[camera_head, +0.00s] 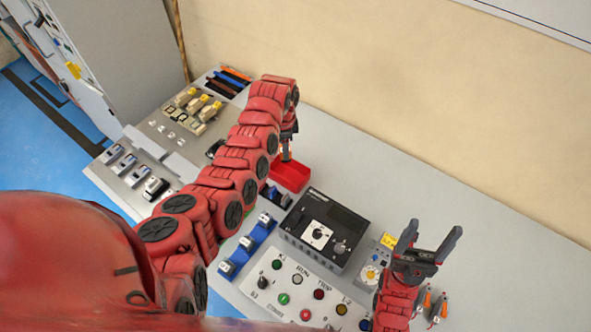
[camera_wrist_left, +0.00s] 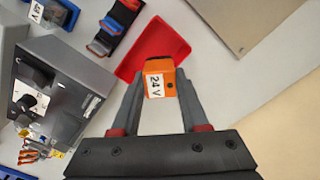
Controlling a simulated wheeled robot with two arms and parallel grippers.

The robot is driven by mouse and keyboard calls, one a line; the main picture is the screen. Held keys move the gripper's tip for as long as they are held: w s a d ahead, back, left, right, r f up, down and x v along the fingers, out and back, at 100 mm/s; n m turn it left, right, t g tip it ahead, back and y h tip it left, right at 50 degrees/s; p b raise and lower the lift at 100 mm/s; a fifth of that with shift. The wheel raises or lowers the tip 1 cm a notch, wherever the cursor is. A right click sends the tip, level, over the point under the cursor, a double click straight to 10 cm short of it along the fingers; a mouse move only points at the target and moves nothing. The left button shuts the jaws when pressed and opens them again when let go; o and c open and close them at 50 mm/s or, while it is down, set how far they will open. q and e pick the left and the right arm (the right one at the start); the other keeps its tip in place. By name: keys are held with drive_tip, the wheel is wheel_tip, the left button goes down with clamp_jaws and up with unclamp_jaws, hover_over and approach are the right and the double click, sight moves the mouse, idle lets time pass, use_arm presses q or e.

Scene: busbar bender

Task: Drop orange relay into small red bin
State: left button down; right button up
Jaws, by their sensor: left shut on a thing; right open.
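The orange relay (camera_wrist_left: 159,70) carries a white "24 V" label and shows in the left wrist view between my left gripper's fingertips. My left gripper (camera_wrist_left: 160,92) is shut on it. In the head view my left gripper (camera_head: 287,152) points down over the small red bin (camera_head: 291,178), and the relay is mostly hidden there. The red bin (camera_wrist_left: 172,38) lies behind the relay in the left wrist view, with the relay overlapping its near edge. The height above the bin is hard to tell. My right gripper (camera_head: 436,243) is open and empty at the lower right.
A black control device (camera_head: 323,232) and a button panel (camera_head: 303,292) stand in front of the bin. Blue holders (camera_head: 247,246) with parts lie to the left. A fixture board (camera_head: 180,125) stands further left. The table (camera_head: 400,185) right of the bin is clear.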

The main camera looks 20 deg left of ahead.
use_arm(q)
wheel_tip(320, 180, down, 6)
drive_tip(key=b, duration=0.3)
drive_tip(key=shift+r+b, duration=0.15)
drive_tip(key=shift+b, duration=0.15)
drive_tip(key=shift+s+a+r, duration=0.1)
drive_tip(key=shift+c, duration=1.7)
unclamp_jaws()
